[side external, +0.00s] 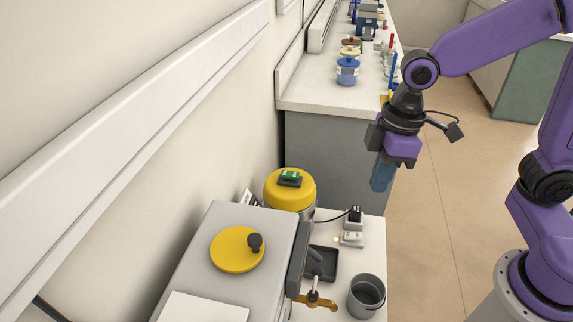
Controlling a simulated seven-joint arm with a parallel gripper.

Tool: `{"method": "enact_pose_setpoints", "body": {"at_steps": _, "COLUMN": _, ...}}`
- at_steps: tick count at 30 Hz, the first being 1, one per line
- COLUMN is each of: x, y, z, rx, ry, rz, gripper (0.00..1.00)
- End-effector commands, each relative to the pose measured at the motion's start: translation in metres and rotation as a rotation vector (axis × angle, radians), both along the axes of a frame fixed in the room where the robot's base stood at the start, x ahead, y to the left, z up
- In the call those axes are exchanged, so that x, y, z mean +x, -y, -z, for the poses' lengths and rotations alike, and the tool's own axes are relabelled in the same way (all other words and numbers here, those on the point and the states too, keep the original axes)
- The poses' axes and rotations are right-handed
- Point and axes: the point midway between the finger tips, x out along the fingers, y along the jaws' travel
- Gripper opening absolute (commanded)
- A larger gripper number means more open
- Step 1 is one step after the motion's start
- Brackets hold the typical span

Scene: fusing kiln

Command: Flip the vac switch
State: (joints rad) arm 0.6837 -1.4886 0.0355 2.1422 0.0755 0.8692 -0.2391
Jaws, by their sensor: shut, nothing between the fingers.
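My gripper (380,187) hangs in the air at right of centre, pointing down with its blue-grey fingers shut and empty. It is above and to the right of the bench items, touching nothing that I can see. A green rocker switch (290,174) in a dark housing sits on top of a yellow-lidded round canister (290,193), left of my gripper. This may be the vac switch, but no label is readable. A white outlet block (352,239) with a black plug (355,214) stands on the bench below my gripper.
A grey kiln body (215,270) with a yellow disc (238,249) and dark knob fills the lower left. A black tray (322,262), a brass-coloured handle (315,300) and a grey bucket (367,296) are nearby. A back counter (325,98) holds jars. Open floor lies right.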

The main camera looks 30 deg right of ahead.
Motion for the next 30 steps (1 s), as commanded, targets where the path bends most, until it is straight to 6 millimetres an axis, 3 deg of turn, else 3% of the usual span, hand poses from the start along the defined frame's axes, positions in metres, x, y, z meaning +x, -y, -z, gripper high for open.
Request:
{"method": "enact_pose_setpoints", "body": {"at_steps": 7, "x": 0.080, "y": -0.020, "z": 0.008, "rx": 0.037, "ry": 0.017, "rz": 0.054, "gripper": 0.00}}
{"method": "enact_pose_setpoints", "body": {"at_steps": 14, "x": 0.153, "y": -0.022, "z": 0.021, "rx": 0.067, "ry": 0.043, "rz": 0.100, "gripper": 0.00}}
{"method": "enact_pose_setpoints", "body": {"at_steps": 24, "x": 0.257, "y": 0.002, "z": 0.050, "rx": 0.102, "ry": 0.096, "rz": 0.169, "gripper": 0.00}}
{"method": "enact_pose_setpoints", "body": {"at_steps": 30, "x": 0.300, "y": 0.023, "z": 0.067, "rx": 0.113, "ry": 0.126, "rz": 0.201, "gripper": 0.00}}
